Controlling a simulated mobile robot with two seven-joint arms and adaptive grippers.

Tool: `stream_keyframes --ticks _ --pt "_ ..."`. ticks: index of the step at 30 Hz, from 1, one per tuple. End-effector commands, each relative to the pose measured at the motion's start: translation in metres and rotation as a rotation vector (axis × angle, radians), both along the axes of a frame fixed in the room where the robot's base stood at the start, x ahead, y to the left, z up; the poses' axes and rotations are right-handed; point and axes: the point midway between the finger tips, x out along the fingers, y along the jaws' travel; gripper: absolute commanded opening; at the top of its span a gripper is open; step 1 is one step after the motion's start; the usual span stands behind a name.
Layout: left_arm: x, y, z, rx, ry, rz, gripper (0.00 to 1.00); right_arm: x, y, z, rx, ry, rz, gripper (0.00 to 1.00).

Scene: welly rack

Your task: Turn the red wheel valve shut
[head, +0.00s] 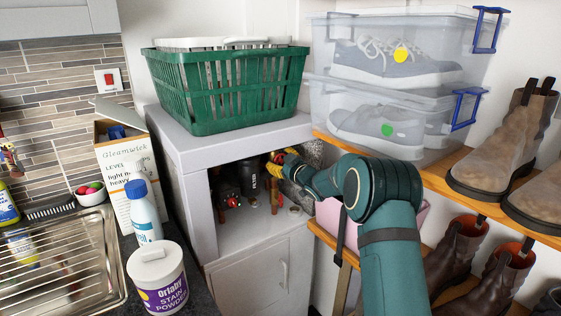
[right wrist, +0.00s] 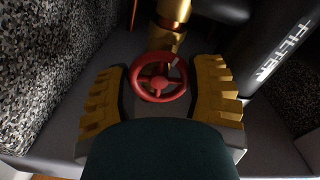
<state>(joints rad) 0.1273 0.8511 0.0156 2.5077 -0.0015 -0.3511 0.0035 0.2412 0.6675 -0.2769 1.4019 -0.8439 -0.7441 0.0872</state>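The red wheel valve (right wrist: 158,80) is a round red handwheel on a brass pipe fitting in the right wrist view. My right gripper (right wrist: 160,92) is open, with one ridged yellow finger on each side of the wheel. A gap shows between each finger and the rim. In the head view my right gripper (head: 279,160) reaches into the upper opening of the grey cabinet (head: 188,150), beside the black filter (head: 250,180). I cannot clearly make out the wheel between the fingers there. My left gripper is not in view.
A small red round part (head: 233,201) sits on pipework left of the filter. A speckled panel (right wrist: 45,65) stands close on the gripper's other side. A green basket (head: 225,95) is on the cabinet top. Clear boxes (head: 385,140) and boots are on the shelves at right.

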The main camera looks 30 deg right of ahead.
Motion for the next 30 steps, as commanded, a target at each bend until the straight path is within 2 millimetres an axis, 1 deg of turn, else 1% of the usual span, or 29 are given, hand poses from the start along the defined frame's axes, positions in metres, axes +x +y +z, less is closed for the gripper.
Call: stream_keyframes --ticks 1,2,9,14,20,26,30 --pt "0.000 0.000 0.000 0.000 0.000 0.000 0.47 0.000 0.000 0.000 0.000 0.000 0.000 0.25" --pt "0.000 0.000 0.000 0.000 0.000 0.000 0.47 0.000 0.000 0.000 0.000 0.000 0.000 0.20" --pt "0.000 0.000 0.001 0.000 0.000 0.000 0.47 0.000 0.000 0.000 0.005 0.000 0.000 0.20" --pt "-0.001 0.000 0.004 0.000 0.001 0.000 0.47 -0.001 -0.001 0.000 0.043 0.004 0.000 0.20" --pt "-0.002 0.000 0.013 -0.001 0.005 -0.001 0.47 -0.001 -0.002 0.001 0.155 0.014 -0.002 0.20" --pt "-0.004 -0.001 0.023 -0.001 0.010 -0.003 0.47 -0.001 -0.002 0.001 0.307 0.026 -0.001 0.20" --pt "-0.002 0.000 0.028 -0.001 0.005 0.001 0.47 -0.001 -0.002 0.001 0.408 0.034 -0.001 0.20"
